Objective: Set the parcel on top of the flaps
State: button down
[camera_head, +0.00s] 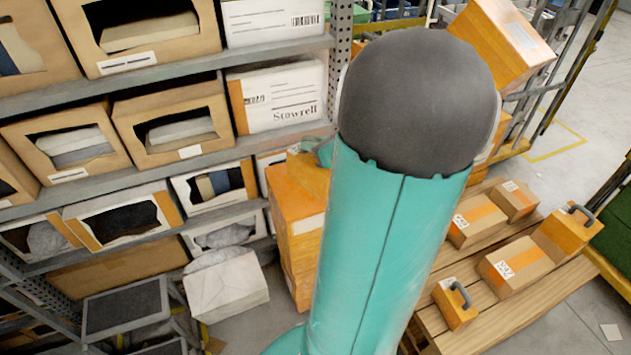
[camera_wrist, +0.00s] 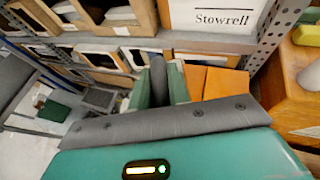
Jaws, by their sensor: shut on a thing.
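In the wrist view, my gripper (camera_wrist: 159,92) has its two teal fingers closed around a dark grey bar, which looks like the handle of the parcel. In the head view, its tip shows only in part at the left of my teal arm. An orange box (camera_head: 312,176), seemingly the parcel, is just below that tip and partly behind the arm. A tall orange carton (camera_head: 298,240) stands directly below it; I cannot tell whether the two touch. Orange panels (camera_wrist: 207,82) with a seam, perhaps the flaps, show right of the fingers. My arm hides much of this area.
Shelves (camera_head: 165,70) with open-front boxes fill the left. A white carton (camera_head: 226,286) and a dark-topped step (camera_head: 125,307) are on the floor. At right, a wooden pallet (camera_head: 545,305) bears several boxes, some with grey handles. Open floor lies beyond.

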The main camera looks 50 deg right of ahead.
jog(key=shift+s+d+r, duration=0.1)
jog(key=shift+s+d, duration=0.15)
jog(key=shift+w+d, duration=0.1)
jog(key=shift+d, duration=0.1)
jog(key=w+d+f, duration=0.8)
jog(key=d+f, duration=0.2)
jog(key=f, duration=0.3)
jog(key=shift+w+d, duration=0.2)
jog(key=shift+w, duration=0.1)
jog(key=c, duration=1.3)
grip_release()
jog(key=shift+f, duration=0.15)
